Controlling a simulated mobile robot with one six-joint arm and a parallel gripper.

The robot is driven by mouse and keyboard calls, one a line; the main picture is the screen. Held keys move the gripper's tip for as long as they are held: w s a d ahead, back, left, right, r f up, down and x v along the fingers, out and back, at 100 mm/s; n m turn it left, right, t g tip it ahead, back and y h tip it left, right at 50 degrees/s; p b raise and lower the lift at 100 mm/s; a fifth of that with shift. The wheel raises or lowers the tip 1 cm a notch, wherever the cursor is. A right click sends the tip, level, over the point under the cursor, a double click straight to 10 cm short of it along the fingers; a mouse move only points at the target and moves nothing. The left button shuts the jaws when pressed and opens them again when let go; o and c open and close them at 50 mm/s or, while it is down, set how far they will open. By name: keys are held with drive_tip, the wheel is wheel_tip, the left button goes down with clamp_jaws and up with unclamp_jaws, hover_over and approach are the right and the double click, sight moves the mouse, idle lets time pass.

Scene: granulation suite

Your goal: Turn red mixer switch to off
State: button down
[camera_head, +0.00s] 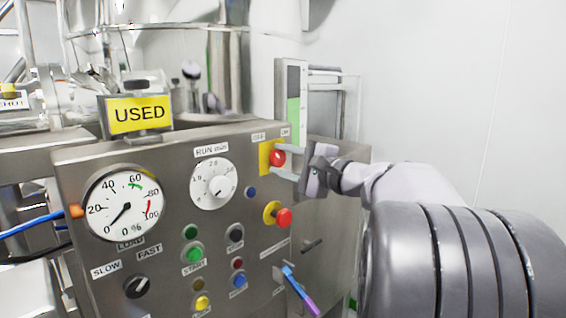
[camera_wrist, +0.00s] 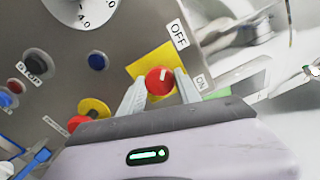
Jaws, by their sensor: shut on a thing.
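The red mixer switch (camera_head: 277,157) is a round red knob on a yellow plate at the upper right of the steel control panel. It also shows in the wrist view (camera_wrist: 160,81), with a pale mark near its top. An OFF label (camera_wrist: 179,35) and an ON label (camera_wrist: 199,82) sit beside the yellow plate. My gripper (camera_head: 284,160) reaches in from the right. Its two fingers stand on either side of the knob in the wrist view (camera_wrist: 157,88), shut on it. The mark lies between the fingers; which label it points to is hard to tell.
A red button on a yellow ring (camera_head: 283,217) sits just below my gripper. A dial gauge (camera_head: 124,203), a white RUN dial (camera_head: 213,184) and several buttons fill the panel (camera_head: 80,275). A yellow USED sign (camera_head: 140,114) stands on top. A blue-purple lever (camera_head: 299,291) sticks out lower down.

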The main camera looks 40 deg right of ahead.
drive_tip(key=c, duration=0.9)
unclamp_jaws()
drive_tip(key=shift+o, duration=0.2)
drive_tip(key=s+d+p, duration=0.1)
drive_tip(key=s+p, duration=0.1)
drive_tip(key=s, duration=1.5)
drive_tip(key=shift+s+d, duration=0.15)
drive_tip(key=shift+s, duration=0.1)
